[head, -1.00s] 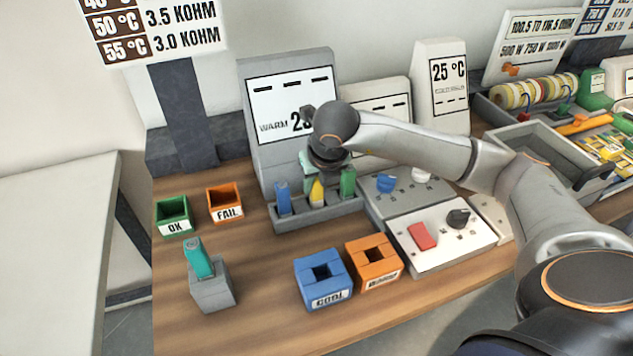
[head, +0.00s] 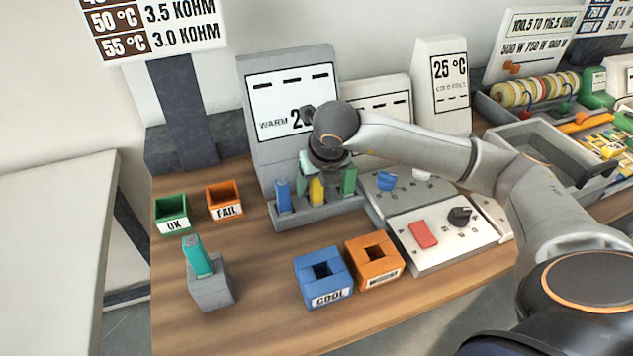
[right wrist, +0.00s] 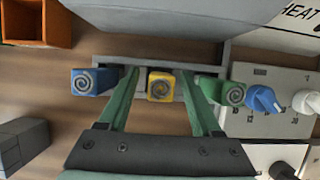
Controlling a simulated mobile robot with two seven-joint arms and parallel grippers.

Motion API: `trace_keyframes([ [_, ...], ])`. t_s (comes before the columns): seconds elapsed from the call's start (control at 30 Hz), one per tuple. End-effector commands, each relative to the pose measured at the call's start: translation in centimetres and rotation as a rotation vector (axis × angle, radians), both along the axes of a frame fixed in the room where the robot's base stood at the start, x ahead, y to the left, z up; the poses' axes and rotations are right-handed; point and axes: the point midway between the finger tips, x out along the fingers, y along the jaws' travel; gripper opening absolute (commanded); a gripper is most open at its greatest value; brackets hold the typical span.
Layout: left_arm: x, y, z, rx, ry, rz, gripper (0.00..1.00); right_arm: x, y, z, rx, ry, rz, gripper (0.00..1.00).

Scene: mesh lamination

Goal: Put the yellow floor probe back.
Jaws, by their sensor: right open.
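The yellow floor probe (head: 317,191) stands upright in the middle of the grey rack (head: 330,216), between a blue probe (head: 283,198) and a green probe (head: 349,181). My right gripper (head: 319,174) is over the rack, with its green fingers open. In the right wrist view, the right gripper (right wrist: 158,78) has one finger on each side of the yellow probe (right wrist: 161,86), with gaps between. The blue probe (right wrist: 84,81) and green probe (right wrist: 233,93) lie outside the fingers. The yellow probe's lower end is hidden in the rack. My left gripper is not in view.
A teal probe (head: 198,257) stands in a grey block (head: 212,292) at front left. OK (head: 172,214) and FAIL (head: 225,201) bins sit behind it. Blue (head: 323,278) and orange (head: 374,262) socket blocks stand in front of the rack. A grey display panel rises behind.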

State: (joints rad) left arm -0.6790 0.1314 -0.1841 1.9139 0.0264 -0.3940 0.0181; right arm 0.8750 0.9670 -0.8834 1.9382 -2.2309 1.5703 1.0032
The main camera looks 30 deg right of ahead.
Motion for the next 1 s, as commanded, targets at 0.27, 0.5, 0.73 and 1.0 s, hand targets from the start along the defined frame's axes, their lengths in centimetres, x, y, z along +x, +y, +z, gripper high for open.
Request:
trace_keyframes([
  [0.27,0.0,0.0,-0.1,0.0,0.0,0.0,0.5,-1.0,0.3,2.7,0.0,-0.005,0.002,0.66],
  [0.5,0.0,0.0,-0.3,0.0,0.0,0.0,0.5,-3.0,0.7,7.7,0.0,-0.006,0.002,0.66],
  [0.73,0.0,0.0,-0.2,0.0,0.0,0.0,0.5,-4.3,1.1,10.8,0.001,-0.003,0.002,0.66],
  [1.0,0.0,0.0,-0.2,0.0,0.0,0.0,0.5,-4.7,1.1,11.6,0.001,-0.001,0.0,0.66],
])
